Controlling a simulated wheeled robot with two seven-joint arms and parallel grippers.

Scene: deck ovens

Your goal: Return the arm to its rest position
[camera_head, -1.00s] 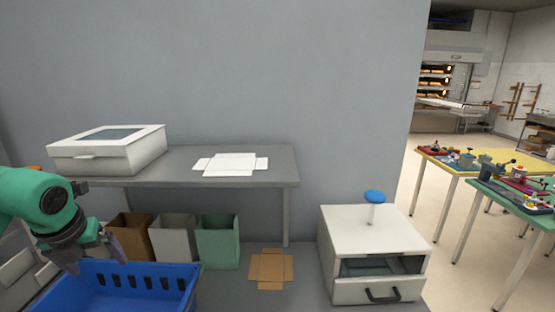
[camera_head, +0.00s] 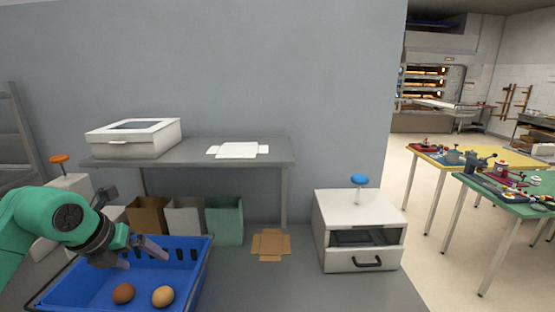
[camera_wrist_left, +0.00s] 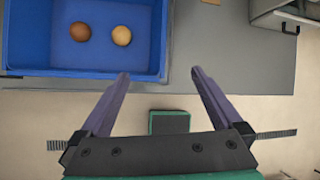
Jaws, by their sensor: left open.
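My left gripper (camera_head: 138,256) is open and empty above the blue crate (camera_head: 196,268) in the head view. Its arm is green and comes in from the left. In the left wrist view the two fingers of the gripper (camera_wrist_left: 160,82) are spread wide, with nothing between them. The blue crate (camera_wrist_left: 90,72) shows at the top left there. A brown egg (camera_head: 123,293) and a lighter tan egg (camera_head: 163,296) lie apart on the crate's floor. My right gripper is not in view.
A grey shelf (camera_head: 205,153) carries a white lidded box (camera_head: 135,138) and a flat white carton (camera_head: 238,150). Brown, white and green bins (camera_head: 224,222) stand below. A flat brown carton (camera_head: 271,244) and a white drawer box (camera_head: 358,230) lie right. The counter front is clear.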

